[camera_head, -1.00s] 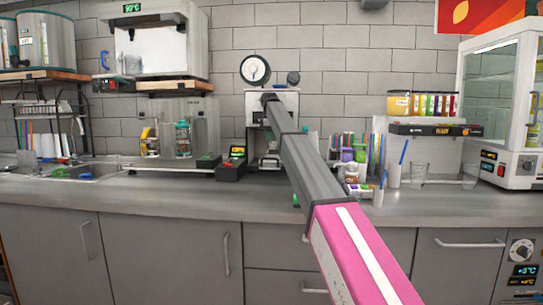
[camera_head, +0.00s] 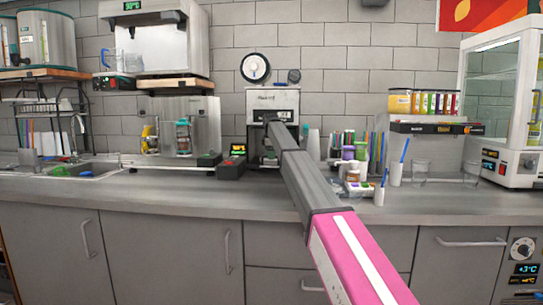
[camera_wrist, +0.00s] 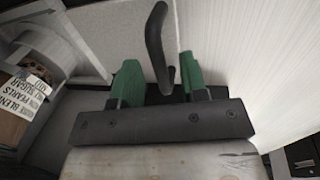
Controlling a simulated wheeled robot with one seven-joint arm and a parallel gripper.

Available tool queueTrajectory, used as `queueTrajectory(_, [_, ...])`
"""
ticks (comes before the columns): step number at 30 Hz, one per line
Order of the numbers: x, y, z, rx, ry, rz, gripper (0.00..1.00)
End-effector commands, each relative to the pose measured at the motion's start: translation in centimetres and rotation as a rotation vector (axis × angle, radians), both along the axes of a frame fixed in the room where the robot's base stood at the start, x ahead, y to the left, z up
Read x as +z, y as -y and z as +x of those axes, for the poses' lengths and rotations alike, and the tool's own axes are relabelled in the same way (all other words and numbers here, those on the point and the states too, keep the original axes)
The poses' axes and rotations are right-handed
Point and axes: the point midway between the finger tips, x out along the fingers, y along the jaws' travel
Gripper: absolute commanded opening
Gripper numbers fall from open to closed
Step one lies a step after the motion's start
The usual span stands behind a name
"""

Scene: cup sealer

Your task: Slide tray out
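The cup sealer (camera_head: 273,98) is a pale grey box machine against the wall, in the middle of the head view. My arm crosses in front of it and hides much of its front. I cannot make out the tray in either view. In the wrist view a black curved handle (camera_wrist: 154,42) stands upright against a pale panel. My gripper (camera_wrist: 160,80) has green fingers set apart, with the handle's lower end between or just beyond them. I see gaps on both sides and no clear contact.
A small black device with a screen (camera_head: 232,162) stands just left of the sealer. The counter front (camera_head: 180,197) is clear. Labelled containers (camera_wrist: 28,85) show left in the wrist view.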

Motion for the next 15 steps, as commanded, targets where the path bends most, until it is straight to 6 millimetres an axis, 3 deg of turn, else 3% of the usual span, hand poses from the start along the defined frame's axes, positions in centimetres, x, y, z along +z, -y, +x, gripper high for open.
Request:
queueTrajectory(5, [-0.01,0.01,0.01,0.000,0.000,0.000,0.40])
queueTrajectory(8, [0.00,0.01,0.01,0.000,0.000,0.000,0.14])
queueTrajectory(9, [0.00,0.01,0.01,0.000,0.000,0.000,0.01])
queueTrajectory(15, [0.00,0.01,-0.03,0.000,0.000,0.000,0.00])
